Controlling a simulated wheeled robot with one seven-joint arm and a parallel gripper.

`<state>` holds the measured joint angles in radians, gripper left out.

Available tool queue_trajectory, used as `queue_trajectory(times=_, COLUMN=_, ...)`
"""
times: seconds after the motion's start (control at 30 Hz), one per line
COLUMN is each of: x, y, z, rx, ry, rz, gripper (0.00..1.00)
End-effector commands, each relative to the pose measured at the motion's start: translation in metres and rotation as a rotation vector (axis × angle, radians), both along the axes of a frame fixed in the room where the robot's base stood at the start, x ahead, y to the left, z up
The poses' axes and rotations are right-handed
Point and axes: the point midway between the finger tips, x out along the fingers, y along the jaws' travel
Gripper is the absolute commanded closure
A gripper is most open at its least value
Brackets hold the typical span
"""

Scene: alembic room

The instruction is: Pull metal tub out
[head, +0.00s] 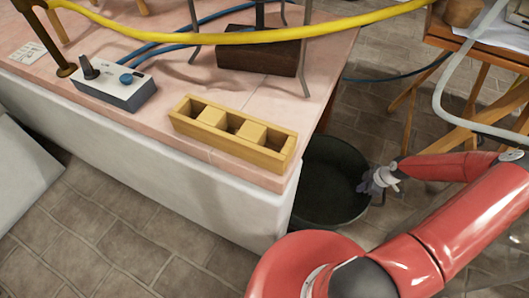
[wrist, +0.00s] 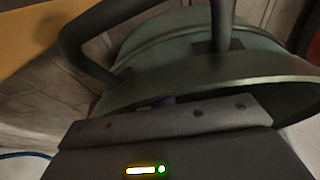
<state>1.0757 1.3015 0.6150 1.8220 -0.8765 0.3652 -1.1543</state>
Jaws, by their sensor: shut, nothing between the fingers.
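The metal tub (head: 325,175) is dark green and round. In the head view it stands on the floor beside the right end of the bench, and the bench corner hides part of its left side. My gripper (head: 374,182) is at the tub's right rim, shut, with nothing held. In the wrist view the tub's greenish wall and rim (wrist: 205,72) fill the middle, close beyond my gripper's dark body. A dark bent bar (wrist: 72,38), which looks like a tub handle, shows at upper left. Whether my fingertips touch the rim is unclear.
The pink-topped bench (head: 150,130) has a white side and a corner close to the tub. A wooden three-slot box (head: 232,130) sits near its edge. A wooden trestle table (head: 480,75) stands at upper right. Tiled floor (head: 130,220) is open in front of the bench.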

Motion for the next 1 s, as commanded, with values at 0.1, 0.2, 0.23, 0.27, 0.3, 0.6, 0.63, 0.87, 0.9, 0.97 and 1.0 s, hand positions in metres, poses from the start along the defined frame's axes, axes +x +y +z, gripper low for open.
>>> queue_trajectory(times=0.1, x=0.004, y=0.004, z=0.0, rx=-0.003, ry=-0.002, rz=0.0, gripper=1.0)
queue_trajectory(times=0.2, x=0.004, y=0.007, z=0.001, rx=0.0, ry=-0.002, rz=0.001, gripper=1.0)
queue_trajectory(times=0.23, x=0.004, y=0.008, z=0.001, rx=0.001, ry=-0.001, rz=0.001, gripper=1.0)
queue_trajectory(times=0.27, x=0.004, y=0.008, z=0.001, rx=0.002, ry=-0.001, rz=0.001, gripper=1.0)
queue_trajectory(times=0.3, x=0.004, y=0.008, z=0.001, rx=0.002, ry=0.0, rz=0.001, gripper=1.0)
queue_trajectory(times=0.6, x=0.004, y=0.01, z=0.01, rx=0.005, ry=0.0, rz=0.003, gripper=1.0)
queue_trajectory(times=0.63, x=0.004, y=0.01, z=0.012, rx=0.005, ry=0.0, rz=0.003, gripper=1.0)
queue_trajectory(times=0.87, x=0.004, y=0.01, z=0.032, rx=0.004, ry=0.0, rz=0.004, gripper=1.0)
queue_trajectory(times=0.9, x=0.004, y=0.01, z=0.035, rx=0.004, ry=0.0, rz=0.004, gripper=1.0)
queue_trajectory(times=0.97, x=0.004, y=0.011, z=0.04, rx=0.005, ry=0.001, rz=0.004, gripper=1.0)
queue_trajectory(times=1.0, x=0.004, y=0.011, z=0.043, rx=0.005, ry=0.001, rz=0.004, gripper=1.0)
